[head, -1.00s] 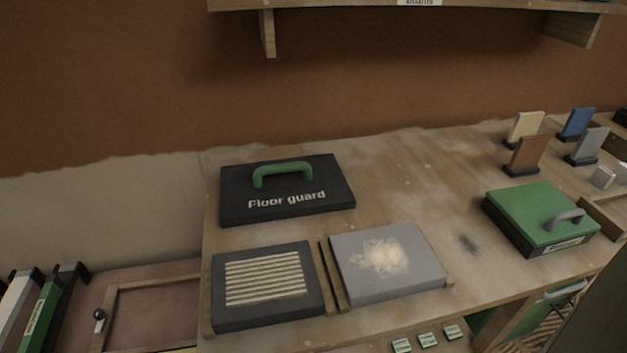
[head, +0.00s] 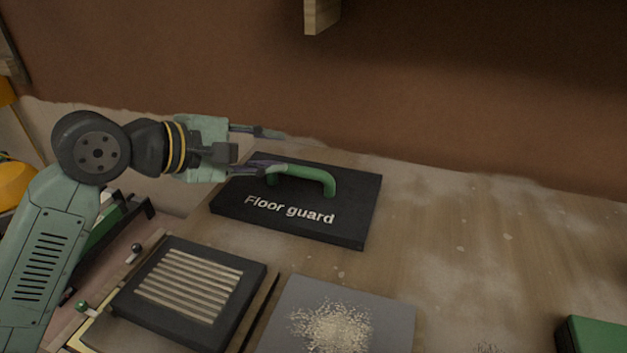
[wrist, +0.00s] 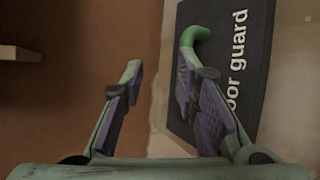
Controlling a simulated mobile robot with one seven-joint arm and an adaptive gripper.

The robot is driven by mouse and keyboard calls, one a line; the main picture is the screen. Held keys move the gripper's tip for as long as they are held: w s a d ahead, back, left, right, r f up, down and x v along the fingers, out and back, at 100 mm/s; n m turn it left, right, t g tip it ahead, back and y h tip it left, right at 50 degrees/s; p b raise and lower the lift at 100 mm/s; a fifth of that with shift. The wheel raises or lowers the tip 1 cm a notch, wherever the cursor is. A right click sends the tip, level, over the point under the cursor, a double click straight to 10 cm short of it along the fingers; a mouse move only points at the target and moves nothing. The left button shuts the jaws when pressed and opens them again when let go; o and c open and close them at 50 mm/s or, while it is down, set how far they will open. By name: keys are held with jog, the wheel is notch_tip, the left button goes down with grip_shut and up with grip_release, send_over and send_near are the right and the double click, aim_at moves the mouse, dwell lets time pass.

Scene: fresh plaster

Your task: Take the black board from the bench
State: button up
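The black board (head: 350,222), lettered "Floor guard", lies flat at the back of the bench (head: 470,240). A green handle (head: 305,174) arches over its top. In the wrist view the board (wrist: 257,80) and part of the handle (wrist: 195,36) show at the right. My gripper (head: 266,150) comes in from the left, above the board's back left part. Its fingers (wrist: 160,75) are spread apart with nothing between them. The nearer finger overlaps the handle's left end in the head view; I cannot tell whether they touch.
A black-framed ribbed board (head: 150,325) and a grey board with a pale grainy patch (head: 395,315) lie in front. A green box (head: 600,335) is at the right edge. The brown wall (head: 450,110) rises close behind the bench. Bench right of the black board is clear.

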aim_at(295, 170)
jog(key=shift+y, duration=0.6)
jog(key=f, duration=0.1)
jog(key=w+f, duration=0.1)
jog(key=a+f, duration=0.1)
jog(key=shift+w+f, duration=0.2)
jog(key=shift+f, duration=0.15)
jog(key=p+x, duration=0.1)
jog(key=x, duration=0.2)
jog(key=shift+w+d+f, duration=0.15)
jog(key=shift+w+f, duration=0.05)
jog(key=shift+f+p+x, duration=0.25)
jog(key=shift+p+x, duration=0.85)
jog(key=shift+x, duration=2.05)
jog(key=shift+c, duration=0.3)
grip_shut()
